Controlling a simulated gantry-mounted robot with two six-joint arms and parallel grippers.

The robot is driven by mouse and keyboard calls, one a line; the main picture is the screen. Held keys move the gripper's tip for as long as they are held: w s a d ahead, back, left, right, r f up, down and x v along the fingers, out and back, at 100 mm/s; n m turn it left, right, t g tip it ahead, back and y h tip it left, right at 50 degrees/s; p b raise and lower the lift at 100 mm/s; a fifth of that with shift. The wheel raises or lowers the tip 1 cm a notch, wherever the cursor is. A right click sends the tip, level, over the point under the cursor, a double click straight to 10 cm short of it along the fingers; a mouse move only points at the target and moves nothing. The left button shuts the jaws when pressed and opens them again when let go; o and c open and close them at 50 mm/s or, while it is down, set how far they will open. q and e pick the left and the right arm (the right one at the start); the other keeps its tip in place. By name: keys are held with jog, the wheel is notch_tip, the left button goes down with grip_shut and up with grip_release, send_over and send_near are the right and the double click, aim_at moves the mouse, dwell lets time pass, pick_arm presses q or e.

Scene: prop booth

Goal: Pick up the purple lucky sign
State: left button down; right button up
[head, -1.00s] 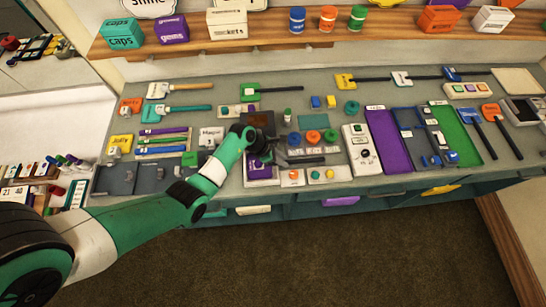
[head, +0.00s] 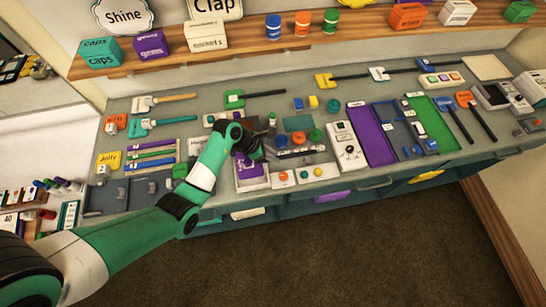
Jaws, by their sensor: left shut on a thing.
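A purple sign (head: 246,168) with small pale lettering, too small to read, shows at a white-edged tray (head: 252,184) near the middle of the counter. My left gripper (head: 257,154) is over it, shut on it, and hides its upper part. I cannot tell whether the sign is clear of the tray. My right gripper is not in view.
A tray of orange and green round knobs (head: 304,174) and a white control box (head: 346,147) stand just right. Purple (head: 370,134) and green (head: 433,125) panels lie farther right. Handled signs lie behind, including a green one (head: 235,99). A wooden shelf (head: 190,62) runs above.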

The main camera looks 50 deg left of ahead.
pick_arm(q)
jog(key=w+d+p, duration=0.3)
jog(key=d+p, duration=0.3)
jog(key=d, duration=1.3)
jog(key=shift+w, duration=0.15)
